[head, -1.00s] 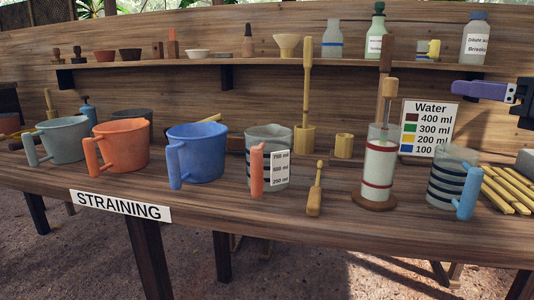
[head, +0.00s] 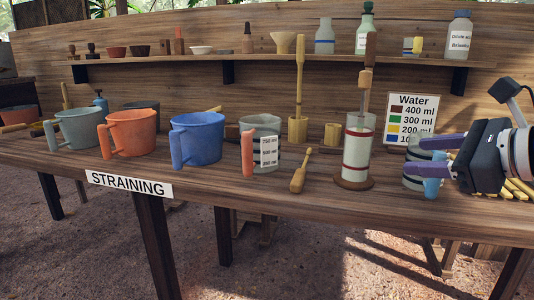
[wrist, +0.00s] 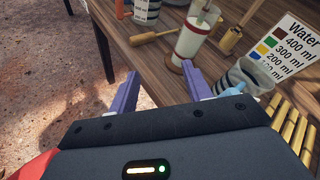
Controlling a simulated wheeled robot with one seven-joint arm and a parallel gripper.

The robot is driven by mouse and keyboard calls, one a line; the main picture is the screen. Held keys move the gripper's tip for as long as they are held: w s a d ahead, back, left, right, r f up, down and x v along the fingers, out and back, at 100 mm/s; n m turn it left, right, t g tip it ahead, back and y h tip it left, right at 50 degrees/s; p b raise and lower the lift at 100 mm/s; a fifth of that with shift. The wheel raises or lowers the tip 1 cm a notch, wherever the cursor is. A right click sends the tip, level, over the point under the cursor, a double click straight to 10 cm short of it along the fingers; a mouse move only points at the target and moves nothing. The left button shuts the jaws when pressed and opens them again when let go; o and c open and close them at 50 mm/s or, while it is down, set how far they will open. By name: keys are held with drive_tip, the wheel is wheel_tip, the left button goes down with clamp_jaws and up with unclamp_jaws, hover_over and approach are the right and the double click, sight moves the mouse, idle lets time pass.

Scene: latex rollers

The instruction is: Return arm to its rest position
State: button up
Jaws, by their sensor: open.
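My gripper (head: 414,156) is at the right of the head view, its two purple fingers spread apart and pointing left. It is open with nothing between the fingers. In the wrist view the open fingers (wrist: 160,74) point toward the bench, with the front table edge between them. In the head view the fingers overlap the striped cup with a blue handle (head: 418,150) and partly hide it; whether they touch it I cannot tell. A glass cylinder with red bands and a wooden plunger (head: 357,150) stands left of the gripper.
The wooden bench (head: 240,190) holds a blue jug (head: 198,140), an orange jug (head: 130,133), a grey-green jug (head: 78,130) and a small wooden mallet (head: 299,172). The water sign (head: 408,112) stands behind the gripper. A bottle shelf (head: 290,57) runs along the back. Open ground lies in front.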

drive_tip(key=s+a+f+n+g+h, duration=0.2)
drive_tip(key=s+a+f+n, duration=0.1)
drive_tip(key=f+n, duration=0.5)
drive_tip(key=s+a+f+n+g+h, duration=0.2)
drive_tip(key=s+a+f+n+h, duration=0.1)
drive_tip(key=f+n, duration=0.5)
drive_tip(key=s+a+f+n+g+h, duration=0.2)
drive_tip(key=s+a+f+n, duration=0.2)
drive_tip(key=f, duration=0.7)
drive_tip(key=s+n, duration=0.2)
drive_tip(key=n, duration=0.2)
drive_tip(key=shift+s+a+f+h, duration=0.2)
drive_tip(key=shift+a+f+h, duration=0.05)
drive_tip(key=shift+f+h, duration=0.1)
